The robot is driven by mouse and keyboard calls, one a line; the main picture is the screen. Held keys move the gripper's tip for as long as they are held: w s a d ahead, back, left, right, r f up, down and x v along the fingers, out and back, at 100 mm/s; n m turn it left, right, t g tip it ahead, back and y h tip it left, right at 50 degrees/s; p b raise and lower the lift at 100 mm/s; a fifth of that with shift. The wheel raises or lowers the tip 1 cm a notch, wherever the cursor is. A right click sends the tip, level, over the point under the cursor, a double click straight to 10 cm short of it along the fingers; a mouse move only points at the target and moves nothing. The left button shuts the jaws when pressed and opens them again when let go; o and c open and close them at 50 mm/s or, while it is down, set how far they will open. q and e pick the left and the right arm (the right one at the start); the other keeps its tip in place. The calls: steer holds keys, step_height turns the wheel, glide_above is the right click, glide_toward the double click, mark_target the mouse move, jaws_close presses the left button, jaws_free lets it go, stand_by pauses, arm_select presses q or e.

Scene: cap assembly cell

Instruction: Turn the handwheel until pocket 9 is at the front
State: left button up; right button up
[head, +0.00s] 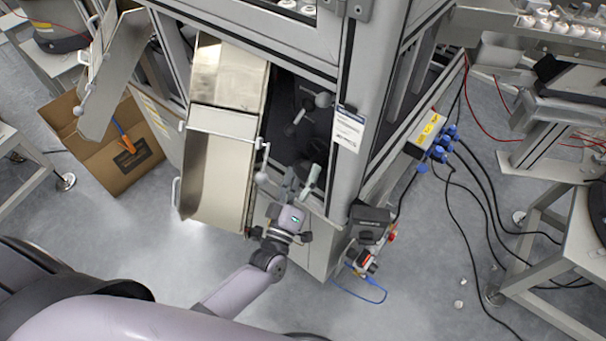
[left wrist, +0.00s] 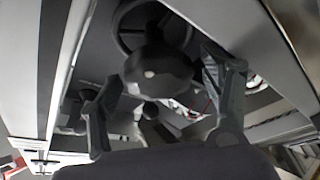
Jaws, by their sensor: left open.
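In the left wrist view a dark round wheel, which looks like the handwheel (left wrist: 124,38), shows at the top. A dark rounded knob (left wrist: 157,72) stands in front of it. My left gripper (left wrist: 163,70) is open, with one finger on each side of the knob; I cannot tell whether either touches it. In the head view my left gripper (head: 299,181) is at the lower part of the cabinet's dark opening, its fingers spread and pointing inward. The handwheel is hard to make out there in the shadow. Pocket numbers cannot be read. My right gripper is not in view.
A metal chute (head: 215,180) stands left of my left gripper. The cabinet's frame post (head: 345,165) with a label is close on the right. A cardboard box (head: 110,150) is at the left. Cables (head: 450,210) run across the floor at the right.

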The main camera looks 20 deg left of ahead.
arm_select(q)
steer(key=shift+s, duration=0.1)
steer(key=v, duration=0.7)
steer(key=shift+s, duration=0.15)
stand_by(0.9)
